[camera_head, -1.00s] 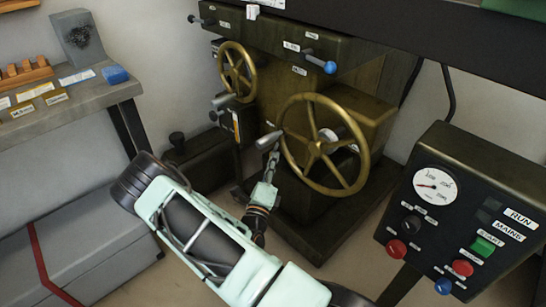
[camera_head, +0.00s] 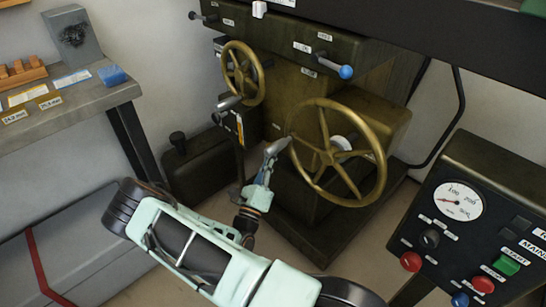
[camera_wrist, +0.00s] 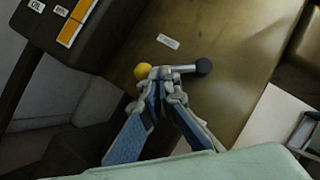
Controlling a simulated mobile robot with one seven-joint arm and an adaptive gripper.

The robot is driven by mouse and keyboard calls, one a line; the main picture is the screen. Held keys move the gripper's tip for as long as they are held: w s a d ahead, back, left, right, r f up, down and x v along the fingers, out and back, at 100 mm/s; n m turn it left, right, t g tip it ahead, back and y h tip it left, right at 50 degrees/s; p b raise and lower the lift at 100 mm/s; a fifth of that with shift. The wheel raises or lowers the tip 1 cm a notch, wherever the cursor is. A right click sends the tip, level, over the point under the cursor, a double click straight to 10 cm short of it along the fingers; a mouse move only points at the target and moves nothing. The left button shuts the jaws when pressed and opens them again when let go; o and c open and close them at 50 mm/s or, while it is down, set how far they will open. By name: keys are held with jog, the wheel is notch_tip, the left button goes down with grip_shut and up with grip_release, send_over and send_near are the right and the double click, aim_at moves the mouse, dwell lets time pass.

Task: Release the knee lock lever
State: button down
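In the wrist view a short metal lever, which I take to be the knee lock lever (camera_wrist: 188,69), sticks out sideways in front of the machine's olive-brown face. It has a dark ball at its right end. A yellow ball (camera_wrist: 143,72) shows at its left. My gripper (camera_wrist: 163,78) is in front of the lever, its blue-grey fingers meeting at the tips. The tips overlap the lever in the picture; I cannot tell if they touch it. In the head view my gripper (camera_head: 266,168) is left of the large handwheel, and the lever is not clearly visible.
The large brass handwheel (camera_head: 376,150) and its grey handle (camera_head: 277,146) are close to my gripper. A smaller handwheel (camera_head: 228,65) is behind. A control panel (camera_head: 470,165) stands at right. A workbench (camera_head: 70,117) and grey chest (camera_head: 80,240) are at left.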

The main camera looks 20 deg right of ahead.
jog(key=shift+w+a+r+m+g+h, duration=0.15)
jog(key=shift+w+m+g+h, duration=0.15)
jog(key=shift+m, duration=0.3)
jog(key=shift+w+r+m+g+h, duration=0.15)
jog(key=shift+m+h, duration=0.25)
jog(key=shift+m, duration=0.2)
jog(key=shift+w+a+r, duration=0.1)
jog(key=shift+w+r, duration=0.15)
jog(key=shift+w, duration=0.05)
jog(key=shift+f, duration=0.1)
dwell(0.3)
